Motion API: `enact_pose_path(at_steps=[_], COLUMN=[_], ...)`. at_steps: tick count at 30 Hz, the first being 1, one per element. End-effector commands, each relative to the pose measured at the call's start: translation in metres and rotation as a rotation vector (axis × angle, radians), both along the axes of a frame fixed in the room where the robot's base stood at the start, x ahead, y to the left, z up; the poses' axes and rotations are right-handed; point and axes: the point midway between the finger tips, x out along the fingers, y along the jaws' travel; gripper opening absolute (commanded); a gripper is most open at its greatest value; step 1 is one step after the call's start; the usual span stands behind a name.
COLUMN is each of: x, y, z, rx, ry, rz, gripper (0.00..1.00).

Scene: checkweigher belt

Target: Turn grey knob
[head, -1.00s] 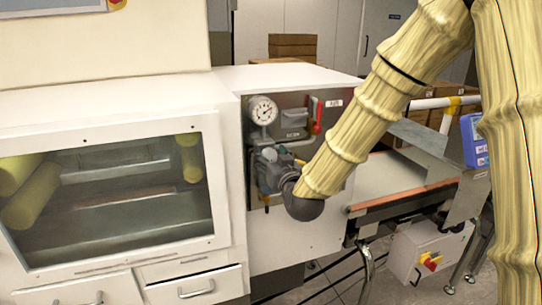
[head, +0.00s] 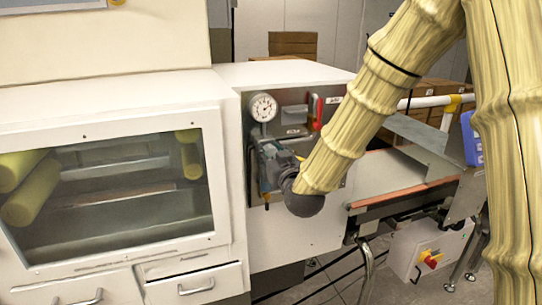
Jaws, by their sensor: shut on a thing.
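The machine's steel panel (head: 335,103) is in the head view, right of the windowed cabinet. My gripper (head: 266,168) is at the lower left of this panel, below the round gauge. It is shut on the grey knob, which is largely hidden behind the fingers and my wrist. My arm comes down to it from the upper right and covers the lower right of the panel.
A white-faced gauge (head: 262,107) sits just above my gripper. A red handle (head: 316,111) is at the panel's upper right. A conveyor belt (head: 400,179) runs off to the right, with a switch box (head: 425,252) below it.

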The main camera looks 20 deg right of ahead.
Motion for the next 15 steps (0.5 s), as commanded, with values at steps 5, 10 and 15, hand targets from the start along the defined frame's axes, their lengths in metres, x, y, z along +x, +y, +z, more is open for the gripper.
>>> enact_pose_path(at_steps=[5, 10, 15], x=[0.0000, 0.0000, 0.0000], y=[-0.0002, -0.0002, -0.0002], z=[-0.0001, 0.0000, 0.0000], rx=[-0.036, -0.036, -0.035], ry=[-0.001, -0.001, -0.001], rz=[-0.001, -0.001, -0.001], gripper=[0.12, 0.12, 0.57])
